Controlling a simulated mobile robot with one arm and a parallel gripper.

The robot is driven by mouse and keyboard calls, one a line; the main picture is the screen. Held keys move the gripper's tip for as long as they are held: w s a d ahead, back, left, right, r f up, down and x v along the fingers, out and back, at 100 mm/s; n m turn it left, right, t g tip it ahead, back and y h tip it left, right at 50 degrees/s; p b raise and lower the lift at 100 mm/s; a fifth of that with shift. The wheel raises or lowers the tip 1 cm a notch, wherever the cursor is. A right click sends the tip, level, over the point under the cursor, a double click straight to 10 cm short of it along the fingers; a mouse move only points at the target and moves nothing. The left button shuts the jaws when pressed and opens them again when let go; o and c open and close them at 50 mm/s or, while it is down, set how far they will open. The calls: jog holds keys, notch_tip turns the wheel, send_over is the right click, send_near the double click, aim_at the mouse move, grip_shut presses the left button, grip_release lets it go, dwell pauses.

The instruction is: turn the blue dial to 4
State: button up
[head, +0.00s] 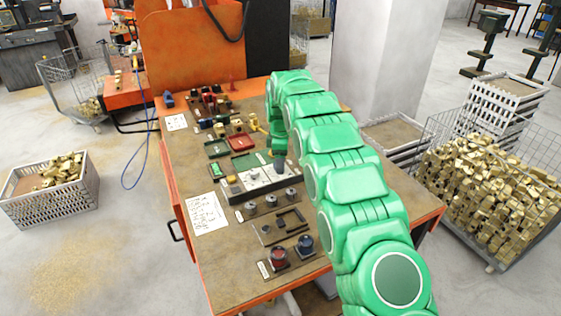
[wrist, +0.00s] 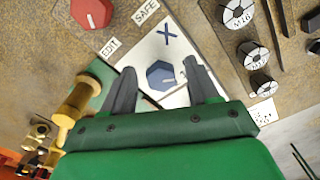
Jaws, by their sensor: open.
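The blue dial (wrist: 160,75) is a six-sided knob on a white plate marked with an X. In the wrist view it lies between my gripper's (wrist: 161,70) two spread fingers, with a gap on each side. A short white mark shows on the dial's lower right; the numbers around it are too small or hidden to read. In the head view my gripper (head: 279,163) points down over the white panel (head: 245,185), and I cannot make out the dial there.
A red dial (wrist: 91,12) sits beside the plate, near labels EDIT and SAFE. Round metal pieces marked with sizes (wrist: 236,14) lie to the right. Red and green trays (head: 241,142) and a paper sheet (head: 206,213) are on the bench. A red pot (head: 279,257) and blue pot (head: 305,244) stand in front.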

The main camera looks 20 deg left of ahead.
jog(key=shift+c, duration=0.2)
jog(key=c, duration=1)
